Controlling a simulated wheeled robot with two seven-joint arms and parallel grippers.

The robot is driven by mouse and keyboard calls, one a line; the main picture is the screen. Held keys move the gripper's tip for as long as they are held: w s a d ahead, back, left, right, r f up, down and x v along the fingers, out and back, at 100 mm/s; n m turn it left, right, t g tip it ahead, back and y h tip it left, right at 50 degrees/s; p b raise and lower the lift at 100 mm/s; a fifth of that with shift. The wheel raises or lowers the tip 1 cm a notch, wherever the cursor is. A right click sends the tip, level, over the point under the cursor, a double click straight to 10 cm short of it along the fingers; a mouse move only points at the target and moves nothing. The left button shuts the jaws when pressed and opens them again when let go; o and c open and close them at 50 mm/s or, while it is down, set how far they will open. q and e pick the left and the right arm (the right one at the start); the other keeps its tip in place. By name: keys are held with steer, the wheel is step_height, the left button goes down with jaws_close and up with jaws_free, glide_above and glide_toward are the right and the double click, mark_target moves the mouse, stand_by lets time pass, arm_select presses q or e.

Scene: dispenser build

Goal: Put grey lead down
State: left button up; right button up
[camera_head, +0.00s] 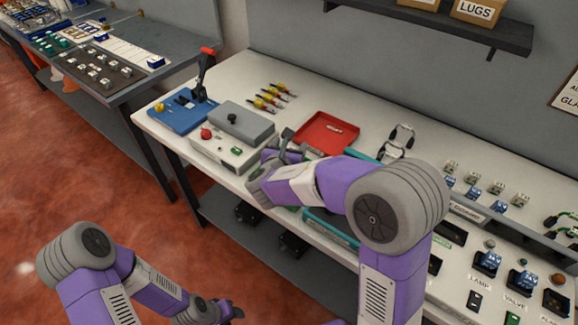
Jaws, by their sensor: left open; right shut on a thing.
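My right gripper (283,152) is over the white bench, between the grey-lidded box and the red tray. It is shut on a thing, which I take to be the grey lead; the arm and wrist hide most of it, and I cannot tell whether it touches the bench. My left gripper (228,313) is low at the bottom of the view, in front of the bench and away from it. It is open and holds nothing that I can see.
The white bench (160,127) carries a blue mat (178,117) with a red-handled lever, a grey-lidded box (235,121), several yellow-and-red drivers (270,97), a red tray (325,134) and a panel of switches (490,265) at right. A shelf (440,27) hangs above.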

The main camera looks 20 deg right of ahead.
step_height(320, 180, down, 5)
steer(key=shift+f+b, duration=0.1)
steer(key=shift+b, duration=0.85)
steer(key=shift+f, duration=0.1)
steer(key=o, duration=1.2)
